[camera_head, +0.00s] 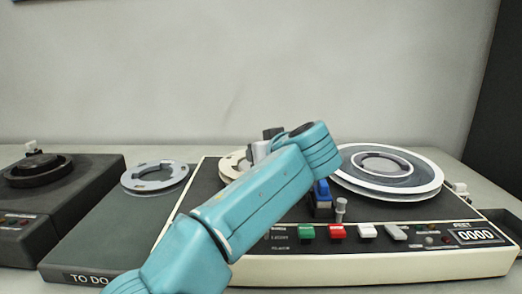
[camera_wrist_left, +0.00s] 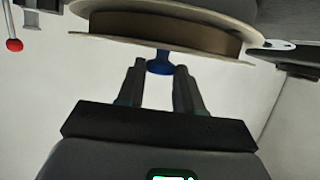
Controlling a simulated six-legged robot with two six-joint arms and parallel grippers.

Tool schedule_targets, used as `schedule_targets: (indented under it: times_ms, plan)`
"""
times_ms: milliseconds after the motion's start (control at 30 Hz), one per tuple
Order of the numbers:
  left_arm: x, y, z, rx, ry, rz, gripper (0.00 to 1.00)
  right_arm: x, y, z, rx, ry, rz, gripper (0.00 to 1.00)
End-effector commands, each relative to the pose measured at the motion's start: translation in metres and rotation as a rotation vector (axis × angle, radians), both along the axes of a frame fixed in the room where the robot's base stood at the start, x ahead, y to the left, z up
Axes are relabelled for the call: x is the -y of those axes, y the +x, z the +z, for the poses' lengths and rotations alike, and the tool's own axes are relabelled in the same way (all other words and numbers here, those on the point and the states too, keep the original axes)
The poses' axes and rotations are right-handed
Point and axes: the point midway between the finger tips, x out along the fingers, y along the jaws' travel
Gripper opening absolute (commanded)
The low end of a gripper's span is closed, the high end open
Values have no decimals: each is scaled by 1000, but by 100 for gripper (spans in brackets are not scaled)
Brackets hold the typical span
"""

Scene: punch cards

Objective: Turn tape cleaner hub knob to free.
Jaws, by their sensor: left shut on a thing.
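The blue hub knob (camera_wrist_left: 160,60) shows in the left wrist view, projecting from the middle of a tape reel (camera_wrist_left: 170,38) with pale flanges and a brown tape pack. My left gripper (camera_wrist_left: 160,70) has its two grey fingers on either side of the knob and is shut on it. In the head view my teal left arm crosses in front of the tape cleaner (camera_head: 380,266) and hides the knob and most of the left reel (camera_head: 229,165). No free or lock marking can be read. My right gripper is in neither view.
A second reel (camera_head: 425,181) lies on the cleaner's right side. Coloured keys, including a red one (camera_head: 337,231), and a counter (camera_head: 476,236) line its front. A "TO DO" tray (camera_head: 75,250) with an empty reel (camera_head: 155,177) and a dark machine (camera_head: 30,215) stand left.

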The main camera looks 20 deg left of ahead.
Motion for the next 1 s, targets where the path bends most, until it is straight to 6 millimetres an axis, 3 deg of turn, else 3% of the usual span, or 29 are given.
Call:
schedule_targets:
  times_ms: [400,433,500,833,1000]
  plan:
    - [-1,1,0,2,2,5,5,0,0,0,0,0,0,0]
    - [-1,1,0,2,2,5,45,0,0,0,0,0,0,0]
    - [-1,1,0,2,1,5,59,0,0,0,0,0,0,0]
    - [2,-3,2,1,1,3,59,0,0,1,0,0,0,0]
    - [20,-23,14,3,1,-1,59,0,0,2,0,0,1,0]
